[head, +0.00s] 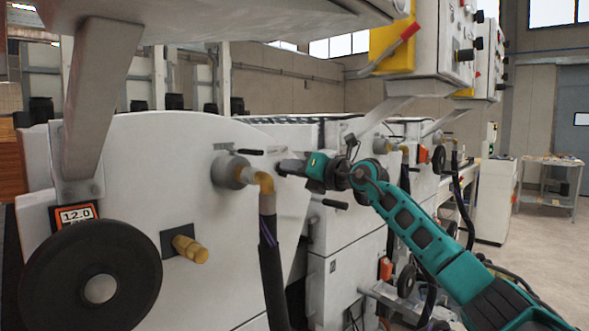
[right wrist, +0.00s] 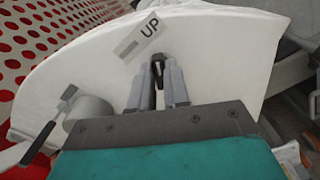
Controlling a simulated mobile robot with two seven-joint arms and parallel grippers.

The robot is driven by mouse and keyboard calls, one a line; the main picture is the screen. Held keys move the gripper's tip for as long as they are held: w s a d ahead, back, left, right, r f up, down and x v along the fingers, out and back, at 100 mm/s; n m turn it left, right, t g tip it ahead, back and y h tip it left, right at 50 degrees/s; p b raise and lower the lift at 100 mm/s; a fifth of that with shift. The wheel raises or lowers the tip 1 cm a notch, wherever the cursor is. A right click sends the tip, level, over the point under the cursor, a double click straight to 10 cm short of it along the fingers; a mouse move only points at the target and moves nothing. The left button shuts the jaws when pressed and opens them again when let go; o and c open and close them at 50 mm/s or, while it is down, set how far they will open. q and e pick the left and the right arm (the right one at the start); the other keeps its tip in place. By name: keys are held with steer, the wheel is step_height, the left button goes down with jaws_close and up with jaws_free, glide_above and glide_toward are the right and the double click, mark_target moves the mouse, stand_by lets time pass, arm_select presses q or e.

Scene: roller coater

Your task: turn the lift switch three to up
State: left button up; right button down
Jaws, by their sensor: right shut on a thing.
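My right gripper (head: 285,167) reaches in from the right to the side panel of the white machine (head: 130,150). In the right wrist view its fingers (right wrist: 159,78) are shut on a small dark switch lever (right wrist: 157,71), which I take to be lift switch three. The lever stands out of the white panel just below a label (right wrist: 148,38) that reads UP. In the head view the gripper hides the lever. I cannot tell whether the lever is turned to up. My left gripper is not in view.
A pipe fitting with a hose (head: 262,185) juts from the panel left of the gripper. A black handwheel (head: 90,275) and a brass knob (head: 190,249) are further left. A control box (head: 440,40) hangs above. Open floor lies at the right.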

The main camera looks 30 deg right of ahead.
steer(key=c, duration=1.1)
jaws_free()
steer(key=shift+s, duration=0.1)
steer(key=b+v, duration=0.3)
steer(key=v, duration=0.9)
steer(key=shift+s+d+b, duration=0.15)
steer(key=shift+s+b, duration=0.15)
